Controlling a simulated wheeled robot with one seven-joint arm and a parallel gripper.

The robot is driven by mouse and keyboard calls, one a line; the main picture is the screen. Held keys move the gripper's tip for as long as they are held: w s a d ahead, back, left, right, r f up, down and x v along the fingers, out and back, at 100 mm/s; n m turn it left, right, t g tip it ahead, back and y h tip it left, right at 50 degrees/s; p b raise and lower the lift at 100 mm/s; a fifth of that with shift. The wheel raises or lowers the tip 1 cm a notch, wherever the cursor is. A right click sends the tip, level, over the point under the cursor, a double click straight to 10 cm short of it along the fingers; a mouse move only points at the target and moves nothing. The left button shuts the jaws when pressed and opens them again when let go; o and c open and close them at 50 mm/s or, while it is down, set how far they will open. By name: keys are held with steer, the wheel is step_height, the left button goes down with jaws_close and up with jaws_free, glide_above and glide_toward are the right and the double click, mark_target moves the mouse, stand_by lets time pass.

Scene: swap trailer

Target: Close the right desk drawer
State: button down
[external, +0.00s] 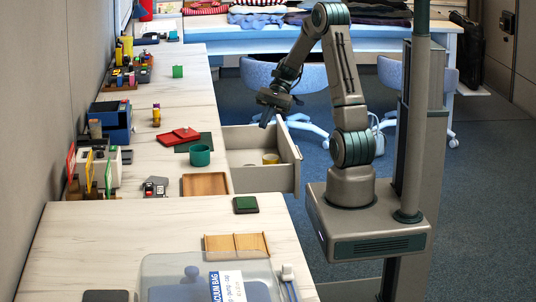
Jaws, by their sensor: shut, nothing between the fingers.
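The desk drawer (290,166) is pulled out from under the desk top, toward the right in the external view. Its inside is visible, with a small yellow round item (270,158) in it. My gripper (265,122) is shut and empty. It hangs pointing down at the drawer's far side, near the outer end. I cannot tell whether the fingertips touch the drawer.
The desk top (130,236) holds a teal mug (200,155), a wooden tray (206,184), a dark green pad (245,204) and a clear bin (205,270). Blue chairs (262,72) stand behind my arm. Blue carpet is open to the right.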

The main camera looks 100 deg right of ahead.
steer(key=s+d+f+m+t+h+b, duration=0.25)
steer(key=s+d+f+m+t, duration=0.2)
steer(key=s, duration=0.45)
steer(key=s+d+f+m+t+h+b, duration=0.2)
steer(key=s+d+f+m+t+h, duration=0.25)
steer(key=s, duration=0.45)
steer(key=s+d+f+m+t+h+b, duration=0.1)
steer(key=s+d+f+m+t+b, duration=0.3)
steer(key=s+d, duration=0.45)
steer(key=shift+m+g, duration=0.3)
steer(key=shift+g, duration=0.3)
steer(key=w, duration=0.4)
steer(key=w+a+b, duration=0.1)
steer(key=w, duration=0.3)
steer(key=w+a+b, duration=0.1)
steer(key=w, duration=0.3)
steer(key=shift+w+f, duration=0.1)
steer(key=shift+w, duration=0.15)
steer(key=shift+w+d, duration=0.1)
steer(key=shift+w, duration=0.05)
steer(key=w+p, duration=0.6)
steer(key=w, duration=2.1)
steer(key=shift+w, duration=0.15)
